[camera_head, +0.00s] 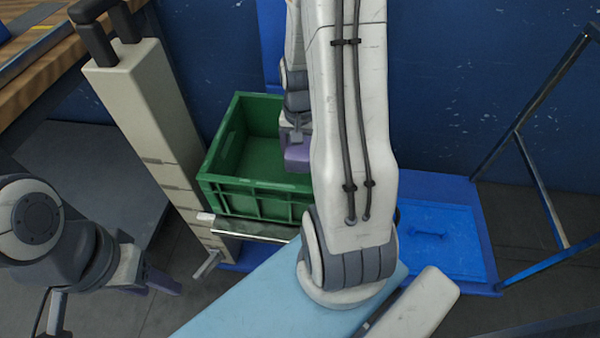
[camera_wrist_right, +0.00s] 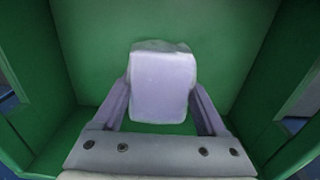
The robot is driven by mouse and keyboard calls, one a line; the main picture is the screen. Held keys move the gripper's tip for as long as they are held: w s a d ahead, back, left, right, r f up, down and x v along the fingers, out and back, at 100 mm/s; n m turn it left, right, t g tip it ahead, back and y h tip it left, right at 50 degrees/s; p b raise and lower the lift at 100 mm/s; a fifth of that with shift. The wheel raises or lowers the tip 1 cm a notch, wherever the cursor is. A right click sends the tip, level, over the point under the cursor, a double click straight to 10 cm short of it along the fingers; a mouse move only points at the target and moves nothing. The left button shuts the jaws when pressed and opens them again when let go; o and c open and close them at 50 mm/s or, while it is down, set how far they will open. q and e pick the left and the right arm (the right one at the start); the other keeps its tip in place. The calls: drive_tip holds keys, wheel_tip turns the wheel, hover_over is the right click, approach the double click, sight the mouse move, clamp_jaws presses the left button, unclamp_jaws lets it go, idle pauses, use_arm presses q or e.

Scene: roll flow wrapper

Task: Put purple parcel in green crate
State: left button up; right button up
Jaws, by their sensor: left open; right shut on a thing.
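The green crate (camera_head: 228,190) stands in the middle of the head view, open at the top. My right gripper (camera_head: 297,160) is over the crate's right part, partly hidden by my own right arm. In the right wrist view, the right gripper (camera_wrist_right: 162,108) is shut on the pale purple parcel (camera_wrist_right: 163,85), one purple finger on each side. The crate's green walls and floor (camera_wrist_right: 165,20) surround the parcel in that view. Whether the parcel touches the floor cannot be told. My left gripper (camera_head: 162,282) is open and empty at the lower left, away from the crate.
A beige post (camera_head: 145,100) stands left of the crate, with a wooden-topped table (camera_head: 40,75) beyond it. A blue panel with a handle (camera_head: 430,245) lies to the right. A metal frame (camera_head: 535,170) stands at the far right, before a blue wall (camera_head: 480,80).

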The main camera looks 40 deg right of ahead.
sight(299, 148)
drive_tip(key=shift+f+b, duration=1)
drive_tip(key=shift+f, duration=2)
drive_tip(key=shift+f, duration=0.15)
drive_tip(key=o, duration=1.5)
wheel_tip(299, 148, up, 12)
drive_tip(key=p, duration=0.4)
drive_tip(key=shift+p, duration=0.3)
drive_tip(key=s+a+r+n, duration=0.1)
drive_tip(key=a+r+n, duration=0.3)
drive_tip(key=a, duration=0.6)
drive_tip(key=s+a+r+n, duration=0.15)
drive_tip(key=a+n, duration=0.35)
drive_tip(key=a, duration=0.5)
drive_tip(key=s+a+r+n, duration=0.1)
drive_tip(key=s+a+n, duration=0.1)
drive_tip(key=s+a, duration=0.1)
drive_tip(key=s+a+r+n, duration=0.1)
drive_tip(key=s+a+n, duration=0.2)
drive_tip(key=s, duration=0.1)
drive_tip(key=s+a+r+n+y, duration=0.1)
drive_tip(key=s+a+n, duration=0.2)
drive_tip(key=s, duration=0.1)
drive_tip(key=shift+a+r, duration=0.2)
drive_tip(key=shift+r, duration=0.2)
